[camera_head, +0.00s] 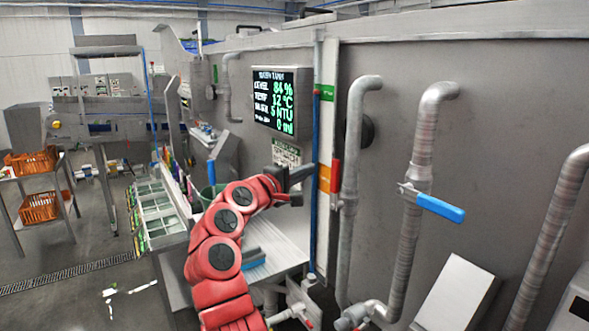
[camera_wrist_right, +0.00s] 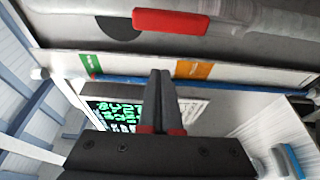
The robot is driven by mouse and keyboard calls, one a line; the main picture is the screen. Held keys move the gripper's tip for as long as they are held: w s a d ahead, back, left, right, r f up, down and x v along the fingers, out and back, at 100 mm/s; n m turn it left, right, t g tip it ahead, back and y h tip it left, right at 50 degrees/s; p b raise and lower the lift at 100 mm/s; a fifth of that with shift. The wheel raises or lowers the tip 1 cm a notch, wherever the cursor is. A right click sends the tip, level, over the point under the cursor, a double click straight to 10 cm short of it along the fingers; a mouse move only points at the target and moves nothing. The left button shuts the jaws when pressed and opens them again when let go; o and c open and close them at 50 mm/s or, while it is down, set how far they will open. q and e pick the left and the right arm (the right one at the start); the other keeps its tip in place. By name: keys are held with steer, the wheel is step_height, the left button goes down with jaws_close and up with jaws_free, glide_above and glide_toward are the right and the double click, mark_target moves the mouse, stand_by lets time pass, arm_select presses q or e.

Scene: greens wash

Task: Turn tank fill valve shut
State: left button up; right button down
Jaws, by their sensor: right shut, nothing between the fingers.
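A red valve handle (camera_head: 335,176) stands upright along the left grey pipe (camera_head: 352,215) on the tank wall; it also shows in the wrist view (camera_wrist_right: 170,21). A blue valve handle (camera_head: 440,208) sticks out to the right across the middle pipe (camera_head: 421,150), tilted slightly down. I cannot read a label telling which is the tank fill valve. My right gripper (camera_head: 308,172) is shut and empty, just left of the red handle in the head view. In the wrist view its closed fingertips (camera_wrist_right: 161,76) point toward the red handle, with a gap between. My left gripper is not in view.
A display (camera_head: 283,101) reading 84 % and 12 °C hangs on the tank wall (camera_head: 480,130). A thin blue pipe (camera_head: 315,140) runs beside the red handle. A white slanted box (camera_head: 455,295) stands low right. Orange crates (camera_head: 38,207) sit on a rack at far left.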

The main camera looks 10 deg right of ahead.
steer(key=shift+s+d+p, duration=0.5)
steer(key=shift+d+p, duration=0.3)
steer(key=shift+d, duration=0.05)
steer(key=shift+s+d+p, duration=0.5)
steer(key=shift+d+p, duration=0.3)
steer(key=shift+d, duration=0.05)
steer(key=shift+s+d+m+b, duration=0.1)
steer(key=shift+s+m+b, duration=0.2)
steer(key=shift+b, duration=0.3)
steer(key=s+d+f+m+g+h+b, duration=0.2)
steer(key=s+f+m+h+b, duration=0.3)
steer(key=m+b, duration=1.2)
steer(key=shift+s+d+f+h+b, duration=0.4)
steer(key=shift+s+d+f+b, duration=0.55)
steer(key=shift+s, duration=0.95)
steer(key=shift+a, duration=0.35)
